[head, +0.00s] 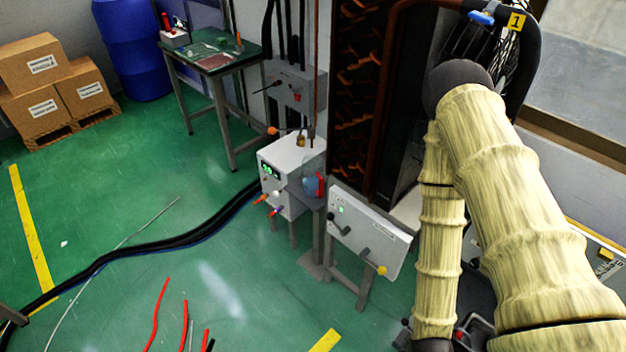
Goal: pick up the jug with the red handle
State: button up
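A small bluish, see-through jug (310,187) with a red handle (320,184) stands at the right side of the white box with a green display, near the middle of the head view. It is small in the picture, and its base and the surface under it are hard to make out. My arm, in a beige ribbed sleeve, rises at the right and bends down to the bottom edge.
The white box (279,165) with knobs stands left of the jug. A grey control panel (368,232) on legs stands just to its right and nearer. A tall dark rack (356,100) rises behind. Black cables (160,240) and red cables (157,318) lie on the green floor, otherwise largely open.

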aim_at(312, 166)
jog(key=u, duration=0.5)
jog(key=k, duration=1.15)
jog(key=u, duration=1.2)
jog(key=i, duration=1.7)
jog(key=z, duration=1.2)
jog(key=i, duration=0.7)
jog(key=z, duration=0.85)
